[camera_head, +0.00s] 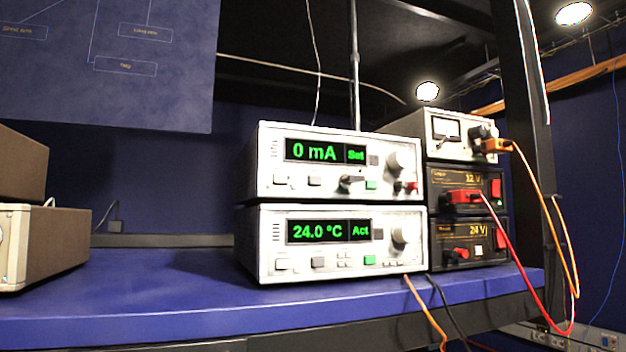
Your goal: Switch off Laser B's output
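A white instrument (270,160) with a green display reading "0 mA" and "Set" stands on top of a second white instrument (266,243) on the blue bench. The lower one reads "24.0 °C" and "Act". The upper unit has a large knob (396,163), a dark key-like switch (351,181), a green button (371,185) and a red-and-black connector at its lower right. The lower unit has a knob (400,237) and a green button (369,260). I cannot read any label naming Laser B. Neither of my grippers is in view.
Right of the stack stand a white meter box (460,150) and two black supplies marked 12 V (440,180) and 24 V (450,258). Orange and red cables (520,255) hang over the bench's right edge. Brown-sided boxes (50,250) stand left. The blue bench (150,285) is clear between.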

